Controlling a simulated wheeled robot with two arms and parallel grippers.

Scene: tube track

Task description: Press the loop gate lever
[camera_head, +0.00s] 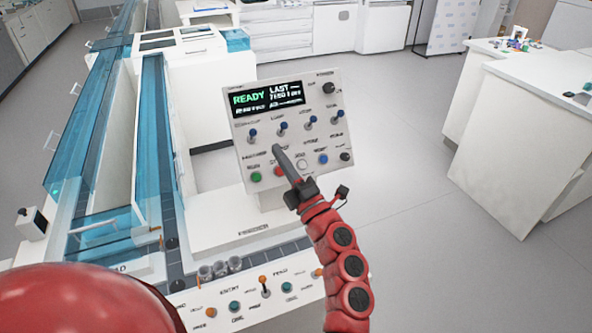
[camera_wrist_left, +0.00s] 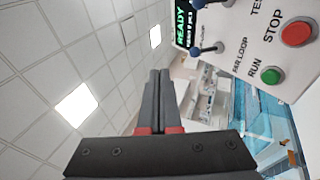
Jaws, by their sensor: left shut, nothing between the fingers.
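A tilted white control panel (camera_head: 240,160) carries a dark screen (camera_head: 267,98) with READY in green and a row of blue-tipped levers. Two of these levers are at the left end (camera_head: 253,133) and beside it (camera_head: 282,127). Their labels are too small to read surely in the head view, so I cannot tell which is the loop gate lever. My left gripper (camera_head: 278,151) is shut and empty, its tip in front of the panel just below the second lever. In the left wrist view the fingers (camera_wrist_left: 158,78) are together, beside a blue-tipped lever (camera_wrist_left: 208,50) near FAR LOOP; contact is not clear.
A green button (camera_head: 256,177) and a red button (camera_head: 279,171) sit low on the panel, close to my fingers. A lower front panel (camera_head: 245,300) holds orange-tipped levers. Blue clear-walled track (camera_head: 150,150) runs along the left. Open floor (camera_head: 420,190) lies to the right.

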